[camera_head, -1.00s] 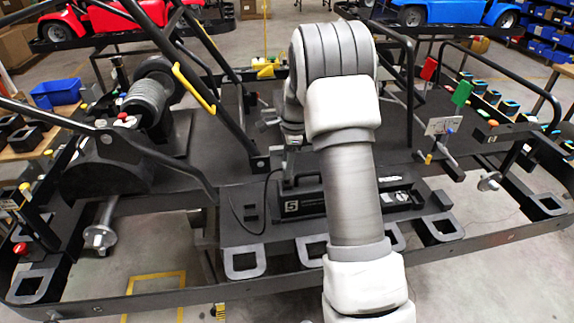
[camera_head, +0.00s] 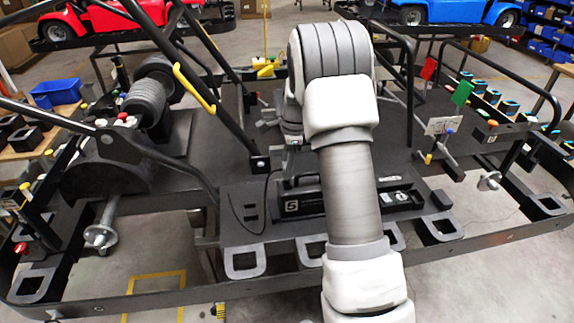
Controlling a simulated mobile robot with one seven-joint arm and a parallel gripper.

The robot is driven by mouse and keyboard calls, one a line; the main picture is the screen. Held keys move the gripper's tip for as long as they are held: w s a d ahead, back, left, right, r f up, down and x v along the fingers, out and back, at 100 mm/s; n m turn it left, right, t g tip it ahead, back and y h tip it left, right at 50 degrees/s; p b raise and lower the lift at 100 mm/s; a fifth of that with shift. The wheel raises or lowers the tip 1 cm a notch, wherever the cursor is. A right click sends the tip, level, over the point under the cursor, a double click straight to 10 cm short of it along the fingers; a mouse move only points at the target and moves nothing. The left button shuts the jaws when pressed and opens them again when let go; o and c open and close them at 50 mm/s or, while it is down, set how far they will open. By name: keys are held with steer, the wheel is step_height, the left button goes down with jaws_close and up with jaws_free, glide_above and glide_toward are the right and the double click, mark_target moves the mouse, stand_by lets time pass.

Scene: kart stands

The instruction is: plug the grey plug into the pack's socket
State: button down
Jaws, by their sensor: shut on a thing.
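The black pack (camera_head: 315,204), with a white S mark on its front, lies on the kart's floor and is partly covered by my arm. A thin black cable (camera_head: 267,196) loops from beside the gripper down to the left of the pack. The grey plug cannot be made out; it looks hidden at the fingers. I cannot see the socket, or whether plug and pack touch.
Black kart tubes (camera_head: 208,60) rise left of my arm, and more bars stand to its right. A small panel with labels (camera_head: 399,197) shows right of my arm. A white card (camera_head: 440,126) and a green tag (camera_head: 462,93) stand further right.

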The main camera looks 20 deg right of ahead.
steer(key=shift+f+b, duration=0.7)
steer(key=shift+f, duration=0.55)
steer(key=shift+c, duration=1.9)
jaws_free()
steer(key=shift+r, duration=0.1)
step_height(320, 180, up, 17)
steer(key=d, duration=0.2)
steer(key=shift+s, duration=0.25)
